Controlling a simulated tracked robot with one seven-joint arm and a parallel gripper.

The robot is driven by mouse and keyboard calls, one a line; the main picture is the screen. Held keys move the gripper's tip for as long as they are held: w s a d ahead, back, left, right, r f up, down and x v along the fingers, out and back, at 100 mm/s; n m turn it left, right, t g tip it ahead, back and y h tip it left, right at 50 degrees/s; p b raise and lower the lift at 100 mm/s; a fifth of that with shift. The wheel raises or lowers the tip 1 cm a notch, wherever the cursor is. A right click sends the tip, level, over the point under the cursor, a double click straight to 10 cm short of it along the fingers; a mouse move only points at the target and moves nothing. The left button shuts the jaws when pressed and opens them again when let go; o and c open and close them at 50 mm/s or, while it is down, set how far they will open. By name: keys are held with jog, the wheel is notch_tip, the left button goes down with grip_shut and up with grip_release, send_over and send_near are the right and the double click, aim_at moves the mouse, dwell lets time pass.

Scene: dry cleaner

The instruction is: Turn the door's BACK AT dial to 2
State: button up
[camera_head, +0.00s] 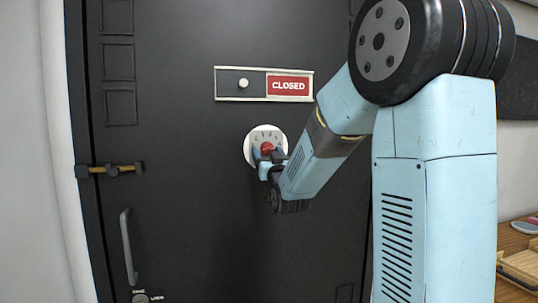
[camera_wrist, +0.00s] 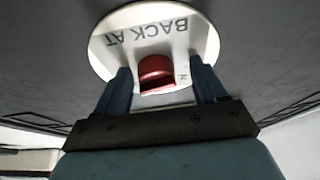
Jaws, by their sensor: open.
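The BACK AT dial plate (camera_head: 262,134) is a white disc on the dark door (camera_head: 190,190). Its red knob (camera_head: 267,148) sits at the middle, and the arm partly covers the plate in the head view. In the wrist view the plate (camera_wrist: 118,22) shows upside-down lettering, and the red knob (camera_wrist: 157,70) stands between the fingers. My gripper (camera_wrist: 160,82) is open, one finger on each side of the knob, with gaps visible. The knob's pointer and most of the numbers are hidden or too small to read.
A sign slider (camera_head: 240,83) showing a red CLOSED panel (camera_head: 289,85) is above the dial. A brass latch (camera_head: 112,170), a vertical handle (camera_head: 128,248) and a lock (camera_head: 141,298) are on the door's left side. A wooden counter (camera_head: 515,240) with items is at right.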

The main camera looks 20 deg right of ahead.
jog(key=shift+d, duration=0.15)
jog(key=shift+c, duration=0.9)
jog(key=shift+d, duration=0.1)
jog(key=c, duration=0.9)
